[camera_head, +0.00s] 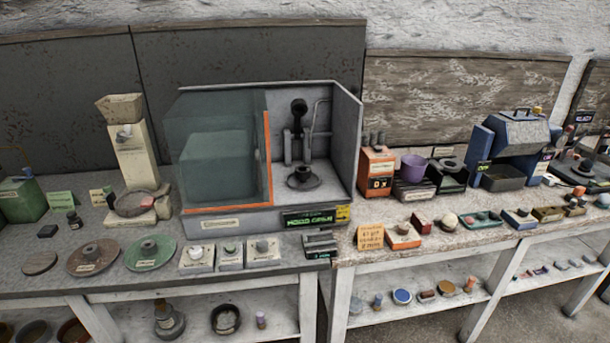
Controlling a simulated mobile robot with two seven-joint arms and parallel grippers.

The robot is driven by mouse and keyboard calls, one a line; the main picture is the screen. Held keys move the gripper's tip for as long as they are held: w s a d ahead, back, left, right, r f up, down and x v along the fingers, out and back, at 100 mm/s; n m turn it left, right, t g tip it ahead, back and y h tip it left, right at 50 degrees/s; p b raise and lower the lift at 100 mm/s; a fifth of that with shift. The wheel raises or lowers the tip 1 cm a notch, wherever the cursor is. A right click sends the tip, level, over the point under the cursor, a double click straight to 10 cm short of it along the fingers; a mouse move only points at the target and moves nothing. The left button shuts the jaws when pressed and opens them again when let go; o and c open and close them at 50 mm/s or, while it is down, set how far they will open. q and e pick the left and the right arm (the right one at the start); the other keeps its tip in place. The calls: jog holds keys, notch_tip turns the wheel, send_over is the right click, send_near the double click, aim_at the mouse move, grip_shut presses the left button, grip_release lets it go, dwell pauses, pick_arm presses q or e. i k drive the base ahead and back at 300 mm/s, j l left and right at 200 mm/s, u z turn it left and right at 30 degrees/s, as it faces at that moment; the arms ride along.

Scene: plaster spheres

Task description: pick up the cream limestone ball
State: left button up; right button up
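A small pale cream ball (449,221) lies near the front of the right-hand bench, between a dark block and a teal tray. It looks like the limestone ball, but it is too small for me to be sure. Another pale rounded piece (602,201) sits at the far right edge of the bench. A white rounded piece (195,250) rests on a pale block on the left bench. Neither of my grippers is in view.
A grey cabinet (240,219) with a greenish glass front stands mid-bench. An orange box (377,172), a purple bowl (412,167) and a blue machine (522,134) stand behind the cream ball. An orange card (370,237) and small blocks crowd the front edge.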

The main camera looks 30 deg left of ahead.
aim_at(449, 220)
jog(key=i+l+u, duration=0.15)
jog(key=u, duration=0.3)
jog(key=i+l+u, duration=0.15)
jog(key=l+u, duration=0.15)
jog(key=u, duration=0.15)
jog(key=i+l+u, duration=0.15)
jog(key=l, duration=0.25)
jog(key=l+u, duration=0.15)
jog(key=l, duration=0.25)
jog(key=i+l, duration=0.1)
jog(key=l, duration=0.3)
jog(key=i+l+u, duration=0.1)
jog(key=l, duration=0.35)
jog(key=i+l, duration=0.1)
jog(key=l, duration=0.3)
jog(key=i+l+u, duration=0.1)
jog(key=l, duration=0.35)
